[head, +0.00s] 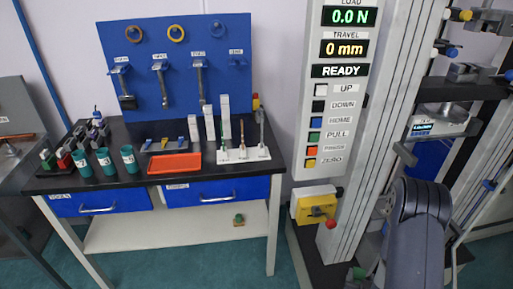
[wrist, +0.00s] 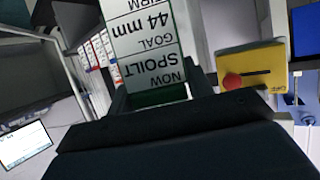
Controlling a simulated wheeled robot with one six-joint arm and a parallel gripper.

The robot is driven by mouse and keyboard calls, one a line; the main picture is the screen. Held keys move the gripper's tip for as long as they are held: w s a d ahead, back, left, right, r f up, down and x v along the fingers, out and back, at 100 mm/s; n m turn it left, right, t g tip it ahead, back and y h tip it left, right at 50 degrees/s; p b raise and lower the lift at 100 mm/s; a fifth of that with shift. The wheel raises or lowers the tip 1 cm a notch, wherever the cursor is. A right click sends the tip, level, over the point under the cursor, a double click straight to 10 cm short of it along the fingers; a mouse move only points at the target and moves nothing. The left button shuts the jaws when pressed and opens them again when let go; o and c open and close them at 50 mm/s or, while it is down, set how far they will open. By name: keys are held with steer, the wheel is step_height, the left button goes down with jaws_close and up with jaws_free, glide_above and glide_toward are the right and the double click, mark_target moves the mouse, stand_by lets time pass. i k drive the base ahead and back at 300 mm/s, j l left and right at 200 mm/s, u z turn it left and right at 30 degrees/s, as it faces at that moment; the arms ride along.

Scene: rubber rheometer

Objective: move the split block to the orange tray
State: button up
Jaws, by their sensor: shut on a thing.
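The orange tray (head: 174,163) lies on the black bench top in the head view, near its front edge, and looks empty. My gripper (wrist: 158,95) is shut at the middle of the wrist view, with a green block (wrist: 158,97) between its dark fingers. A white printed face stands above the green part and reads "NOW SPOILT, GOAL 44 mm, FIRM". This is likely the split block, but no split shows. In the head view my arm rises at the lower right; my gripper and the block cannot be made out there, well to the right of the tray.
Teal cups (head: 128,158) stand left of the tray, and a white stand with upright tools (head: 242,153) stands right of it. White blocks stand behind. The tall testing machine (head: 337,100) is between my arm and the bench. A yellow box with a red button (wrist: 250,68) shows in the wrist view.

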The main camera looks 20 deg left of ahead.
mark_target(175, 162)
steer(key=j+z, duration=0.1)
steer(key=j, duration=0.35)
steer(key=k+j+z, duration=0.1)
steer(key=j, duration=0.35)
steer(key=j+z, duration=0.1)
steer(key=j, duration=0.4)
steer(key=k+j+z, duration=0.1)
steer(key=j, duration=0.35)
steer(key=k+j+z, duration=0.15)
steer(key=j, duration=0.25)
